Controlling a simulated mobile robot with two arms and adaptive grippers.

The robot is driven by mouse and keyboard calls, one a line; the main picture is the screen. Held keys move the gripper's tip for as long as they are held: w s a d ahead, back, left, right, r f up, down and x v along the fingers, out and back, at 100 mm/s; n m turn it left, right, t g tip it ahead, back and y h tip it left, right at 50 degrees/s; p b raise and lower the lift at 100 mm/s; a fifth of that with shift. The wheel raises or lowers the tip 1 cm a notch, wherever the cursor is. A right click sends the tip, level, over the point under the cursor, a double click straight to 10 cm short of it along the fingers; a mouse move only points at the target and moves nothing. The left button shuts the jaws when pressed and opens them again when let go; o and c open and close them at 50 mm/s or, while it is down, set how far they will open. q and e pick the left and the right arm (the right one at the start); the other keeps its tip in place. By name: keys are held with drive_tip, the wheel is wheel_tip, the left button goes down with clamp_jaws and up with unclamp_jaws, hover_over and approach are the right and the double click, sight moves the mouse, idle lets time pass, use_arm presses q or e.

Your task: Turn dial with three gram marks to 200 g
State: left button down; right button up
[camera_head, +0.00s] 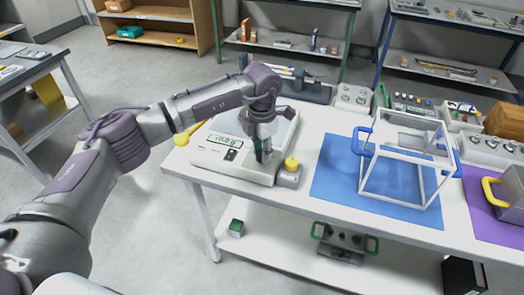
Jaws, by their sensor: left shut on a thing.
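A white scale (209,156) with a lit display (231,143) stands at the left end of the white table. My left gripper (262,156) points down over the scale's front panel, just right of the display. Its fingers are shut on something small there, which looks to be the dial. The fingers hide the dial, so its gram marks and pointer setting cannot be read. My right gripper is not in view.
A small grey block with a yellow knob (291,163) stands close right of the gripper. A white open frame with blue handles (362,175) stands on a blue mat (332,176). Grey control boxes (352,98) line the table's back.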

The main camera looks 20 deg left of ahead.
use_arm(q)
drive_tip(key=shift+r, duration=0.1)
drive_tip(key=c, duration=0.8)
unclamp_jaws()
drive_tip(key=shift+o, duration=0.2)
wheel_tip(320, 180, up, 12)
